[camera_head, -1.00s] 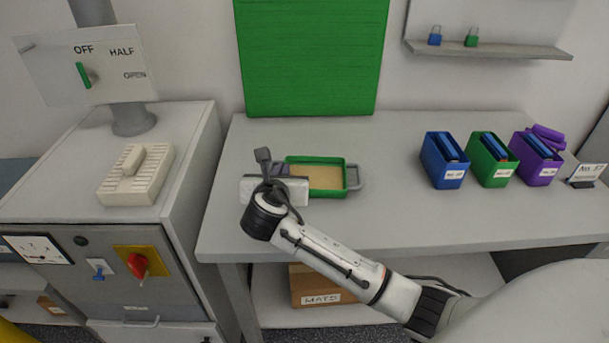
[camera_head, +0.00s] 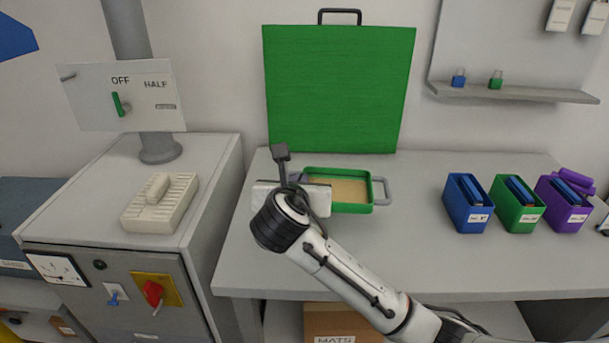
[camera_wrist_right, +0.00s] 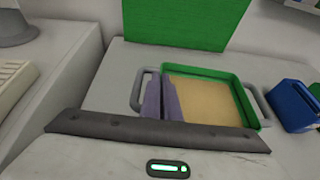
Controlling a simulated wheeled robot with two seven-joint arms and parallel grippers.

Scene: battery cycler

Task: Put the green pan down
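The green pan (camera_head: 336,207) has a green rim, a tan inside and grey loop handles. It is level over the back of the grey worktop, in front of the green board; I cannot tell whether it touches the worktop. My right gripper (camera_wrist_right: 162,88) is at the pan's left side. Its two purple-grey fingers are close together at the pan's left handle, in the right wrist view, and look shut on it. The pan also shows there (camera_wrist_right: 206,97). In the head view the hand hides the handle and most of the fingers. My left gripper is not in view.
A green board (camera_head: 338,90) stands behind the pan. Blue (camera_head: 467,213), green (camera_head: 517,214) and purple (camera_head: 561,215) bins stand to the right. A cabinet (camera_head: 90,205) with a ribbed cream block (camera_head: 160,203) is at left. Worktop between pan and bins is clear.

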